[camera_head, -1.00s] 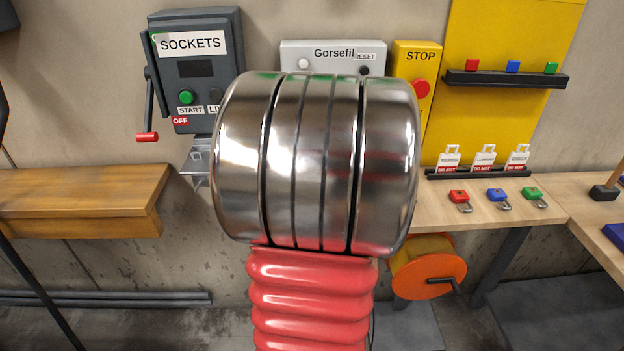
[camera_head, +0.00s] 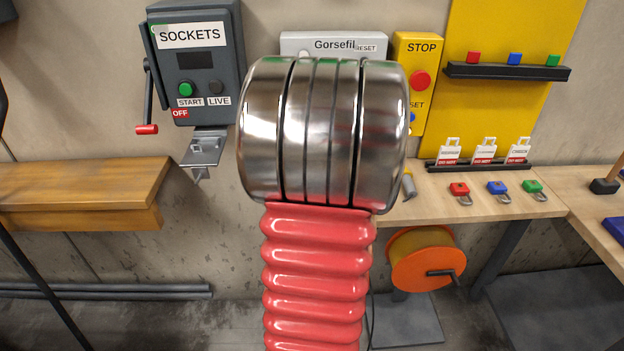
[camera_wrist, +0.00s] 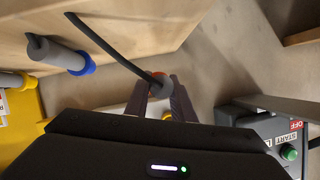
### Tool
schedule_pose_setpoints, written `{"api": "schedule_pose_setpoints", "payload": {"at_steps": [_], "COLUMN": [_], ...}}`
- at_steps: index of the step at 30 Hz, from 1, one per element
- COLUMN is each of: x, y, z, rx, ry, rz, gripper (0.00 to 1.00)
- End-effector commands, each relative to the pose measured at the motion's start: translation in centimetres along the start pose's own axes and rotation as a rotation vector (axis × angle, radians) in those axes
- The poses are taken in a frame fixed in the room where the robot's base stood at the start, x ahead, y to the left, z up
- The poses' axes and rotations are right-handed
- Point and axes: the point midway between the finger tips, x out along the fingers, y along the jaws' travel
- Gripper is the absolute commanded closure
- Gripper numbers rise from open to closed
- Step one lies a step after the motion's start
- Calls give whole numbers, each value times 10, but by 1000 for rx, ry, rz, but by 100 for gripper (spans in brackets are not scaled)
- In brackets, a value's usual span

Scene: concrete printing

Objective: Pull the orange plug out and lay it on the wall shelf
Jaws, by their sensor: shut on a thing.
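In the wrist view my gripper (camera_wrist: 160,100) is shut on the orange plug (camera_wrist: 161,86). Its grey body sits between the fingers, with a little orange showing at it. A dark cable runs from it to the upper left. No socket shows around the plug, though its far end is hidden. The wall shelf (camera_head: 80,185) is a bare wooden slab at the left of the head view. In the head view my own arm hides my gripper and the plug.
The dark SOCKETS box (camera_head: 195,70) hangs above a metal bracket (camera_head: 203,150). A grey plug with a blue ring (camera_wrist: 68,57) shows left in the wrist view. The bench (camera_head: 430,200) holds padlocks. An orange cable reel (camera_head: 428,260) is below it.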

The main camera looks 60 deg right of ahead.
Motion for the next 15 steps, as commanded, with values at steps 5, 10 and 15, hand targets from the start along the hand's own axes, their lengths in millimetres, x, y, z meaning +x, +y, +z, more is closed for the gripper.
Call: {"api": "schedule_pose_setpoints", "payload": {"at_steps": [5,10,15], "x": [2,5,7], "y": [2,4,5], "z": [5,11,16], "rx": [0,-1,0], "ry": [1,-1,1], "rz": [0,-1,-1], "gripper": [100,100,100]}}
